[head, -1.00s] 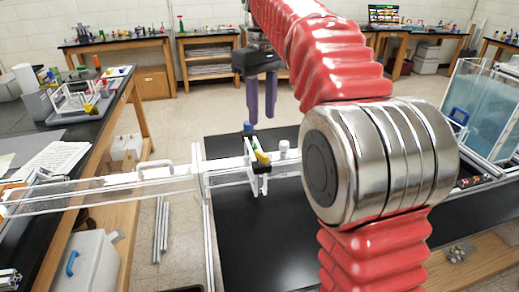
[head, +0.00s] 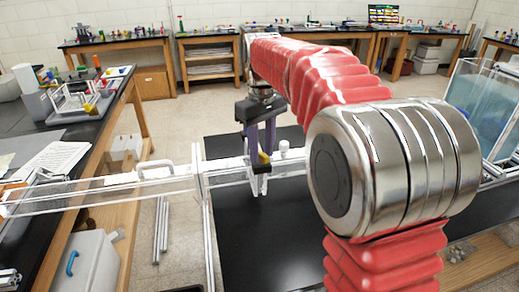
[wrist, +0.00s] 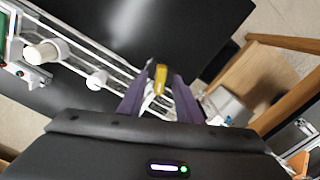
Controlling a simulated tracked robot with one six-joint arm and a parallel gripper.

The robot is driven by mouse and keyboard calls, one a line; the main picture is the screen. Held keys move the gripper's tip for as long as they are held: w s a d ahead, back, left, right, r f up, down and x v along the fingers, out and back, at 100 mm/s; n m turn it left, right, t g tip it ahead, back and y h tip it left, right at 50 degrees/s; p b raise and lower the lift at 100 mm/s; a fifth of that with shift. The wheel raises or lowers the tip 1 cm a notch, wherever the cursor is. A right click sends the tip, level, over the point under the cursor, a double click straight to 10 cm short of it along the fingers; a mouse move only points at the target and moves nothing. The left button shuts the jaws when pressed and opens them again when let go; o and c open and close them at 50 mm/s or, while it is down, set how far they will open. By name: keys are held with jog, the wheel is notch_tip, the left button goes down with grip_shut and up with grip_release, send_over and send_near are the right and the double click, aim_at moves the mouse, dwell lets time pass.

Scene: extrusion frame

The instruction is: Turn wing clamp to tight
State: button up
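The wing clamp shows as a yellow wing (head: 264,157) on the clear and white extrusion frame (head: 225,175), left of the picture's middle in the head view. In the wrist view the yellow wing (wrist: 160,78) lies between my two purple fingertips, pointing away from the palm. My gripper (head: 262,150) points down at the wing, with its fingers on either side of it. The fingers (wrist: 163,80) stand apart; I cannot tell whether they touch the wing. The clamp's lower part is partly hidden by the fingers and frame.
White round knobs (wrist: 45,53) stand on the frame near the clamp. The black tabletop (head: 255,240) in front is mostly clear. A side bench (head: 60,140) with a rack and papers is at left. A glass tank (head: 484,110) stands at right.

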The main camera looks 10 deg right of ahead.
grip_shut()
dwell(0.4)
jog(key=shift+a, duration=0.2)
jog(key=shift+d, duration=0.1)
jog(key=shift+m, duration=0.3)
jog(key=m, duration=1)
jog(key=shift+m, duration=0.3)
